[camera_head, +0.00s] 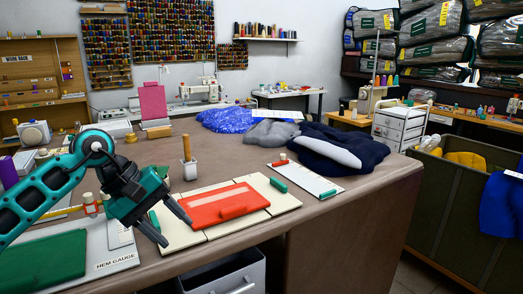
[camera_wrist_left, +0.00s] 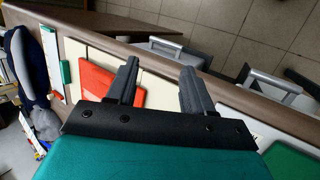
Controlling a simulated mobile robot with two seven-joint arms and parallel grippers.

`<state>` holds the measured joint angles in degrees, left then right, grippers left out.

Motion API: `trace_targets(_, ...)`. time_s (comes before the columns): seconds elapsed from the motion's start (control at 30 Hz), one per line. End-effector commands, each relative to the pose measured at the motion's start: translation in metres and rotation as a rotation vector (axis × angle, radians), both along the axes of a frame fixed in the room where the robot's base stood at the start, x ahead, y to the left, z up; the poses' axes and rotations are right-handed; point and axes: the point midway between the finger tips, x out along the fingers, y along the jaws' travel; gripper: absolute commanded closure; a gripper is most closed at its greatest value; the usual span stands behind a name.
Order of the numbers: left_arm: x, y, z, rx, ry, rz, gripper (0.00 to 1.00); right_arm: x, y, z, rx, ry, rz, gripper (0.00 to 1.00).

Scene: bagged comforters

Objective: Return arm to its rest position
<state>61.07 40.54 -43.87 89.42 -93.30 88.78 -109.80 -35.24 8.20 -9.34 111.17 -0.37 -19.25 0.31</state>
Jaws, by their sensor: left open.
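My left gripper (camera_head: 168,228) is at the front of the table, just left of a red folded cloth (camera_head: 228,205) that lies on a cream board (camera_head: 284,198). Its two fingers are apart with nothing between them. In the left wrist view the open fingers (camera_wrist_left: 158,85) point over the table's edge, and the red cloth (camera_wrist_left: 98,83) shows partly behind one finger. My left arm (camera_head: 45,195) is bent and reaches in from the left. My right gripper is not in view.
A hem gauge board (camera_head: 120,262) with a green cloth (camera_head: 42,262) lies at the front left. A grey bin (camera_head: 225,278) stands below the table edge. A brush holder (camera_head: 190,170) and dark blue bundle (camera_head: 345,148) stand farther back. Bare brown tabletop (camera_head: 225,155) lies between.

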Motion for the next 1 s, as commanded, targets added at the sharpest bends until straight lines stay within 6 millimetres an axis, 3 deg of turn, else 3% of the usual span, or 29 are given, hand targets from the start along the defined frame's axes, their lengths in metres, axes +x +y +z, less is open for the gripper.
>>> trace_targets(0.03, -0.012, -0.03, -0.015, -0.136, 0.082, 0.036, 0.48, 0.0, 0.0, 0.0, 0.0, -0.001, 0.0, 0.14)
trace_targets(0.1, -0.027, -0.067, -0.024, -0.335, 0.215, 0.111, 0.48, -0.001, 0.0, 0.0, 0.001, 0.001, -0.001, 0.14)
trace_targets(0.2, -0.046, -0.108, -0.026, -0.619, 0.454, 0.246, 0.48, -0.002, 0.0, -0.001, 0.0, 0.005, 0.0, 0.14)
trace_targets(0.3, -0.059, -0.134, -0.022, -0.885, 0.741, 0.402, 0.48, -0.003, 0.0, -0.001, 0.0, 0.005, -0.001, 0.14)
trace_targets(0.4, -0.064, -0.143, -0.019, -1.13, 1.065, 0.575, 0.48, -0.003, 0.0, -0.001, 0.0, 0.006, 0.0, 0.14)
trace_targets(0.53, -0.06, -0.132, -0.029, -1.42, 1.531, 0.818, 0.48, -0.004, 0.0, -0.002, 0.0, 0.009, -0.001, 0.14)
trace_targets(0.63, -0.056, -0.111, -0.053, -1.623, 1.916, 1.009, 0.48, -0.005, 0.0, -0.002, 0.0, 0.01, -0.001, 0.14)
trace_targets(0.7, -0.056, -0.092, -0.079, -1.755, 2.196, 1.142, 0.48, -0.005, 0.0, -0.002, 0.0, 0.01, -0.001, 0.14)
trace_targets(0.73, -0.058, -0.083, -0.092, 1.774, -2.267, -1.172, 0.48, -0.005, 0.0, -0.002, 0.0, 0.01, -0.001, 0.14)
trace_targets(0.87, -0.081, -0.046, -0.163, 1.351, -1.875, -0.934, 0.48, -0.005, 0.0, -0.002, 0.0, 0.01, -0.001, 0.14)
trace_targets(1.0, -0.131, -0.016, -0.24, 1.002, -1.461, -0.683, 0.48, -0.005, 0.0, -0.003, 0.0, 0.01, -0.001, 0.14)
